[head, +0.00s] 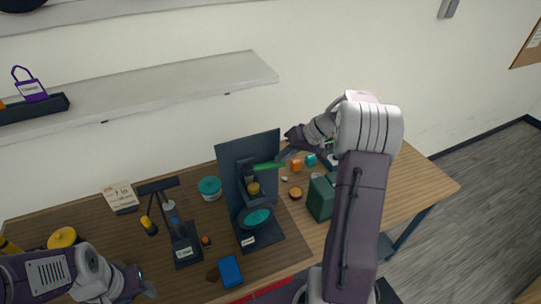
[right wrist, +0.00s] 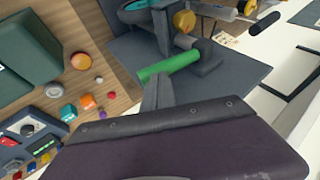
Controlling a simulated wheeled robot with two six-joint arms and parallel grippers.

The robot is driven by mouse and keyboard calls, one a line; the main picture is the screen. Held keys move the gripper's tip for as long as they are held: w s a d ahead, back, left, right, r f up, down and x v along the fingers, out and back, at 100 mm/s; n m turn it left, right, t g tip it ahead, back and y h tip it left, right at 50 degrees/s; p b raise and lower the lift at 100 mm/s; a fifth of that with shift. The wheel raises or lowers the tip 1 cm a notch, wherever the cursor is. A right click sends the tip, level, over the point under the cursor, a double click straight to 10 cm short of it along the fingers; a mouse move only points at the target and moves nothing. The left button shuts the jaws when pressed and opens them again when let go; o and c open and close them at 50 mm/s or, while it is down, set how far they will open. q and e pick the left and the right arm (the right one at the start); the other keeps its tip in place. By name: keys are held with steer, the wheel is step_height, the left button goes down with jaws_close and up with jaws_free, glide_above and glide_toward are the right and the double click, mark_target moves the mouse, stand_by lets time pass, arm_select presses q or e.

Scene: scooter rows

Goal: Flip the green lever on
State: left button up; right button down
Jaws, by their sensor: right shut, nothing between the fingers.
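The green lever (head: 268,166) sticks out to the right from a dark grey stand with an upright back panel (head: 233,184). In the right wrist view the green lever (right wrist: 168,67) lies just beyond my fingertips. My right gripper (head: 284,155) is shut and empty, close to the lever's free end. The right wrist view shows its fingers (right wrist: 158,88) beside the lever; I cannot tell whether they touch it. My left gripper (head: 146,286) is at the lower left, away from the lever, and its opening is unclear.
A teal dish (head: 256,218) sits low on the stand. A dark green box (head: 321,197) and several small coloured pieces lie to its right. A second dark stand (head: 183,235) is on the left, and a blue block (head: 230,271) lies in front. A shelf (head: 170,87) runs above.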

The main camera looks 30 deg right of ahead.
mark_target(282, 166)
steer(key=f+y+b, duration=0.1)
steer(key=f+b, duration=0.1)
steer(key=f+y+b, duration=0.1)
steer(key=shift+d+f+m+t+y, duration=0.2)
steer(key=shift+d+m+t+y, duration=0.1)
steer(key=shift+d, duration=0.05)
steer(key=shift+a+f+b, duration=0.25)
steer(key=shift+f+b, duration=0.2)
steer(key=shift+b, duration=0.25)
steer(key=shift+s, duration=0.1)
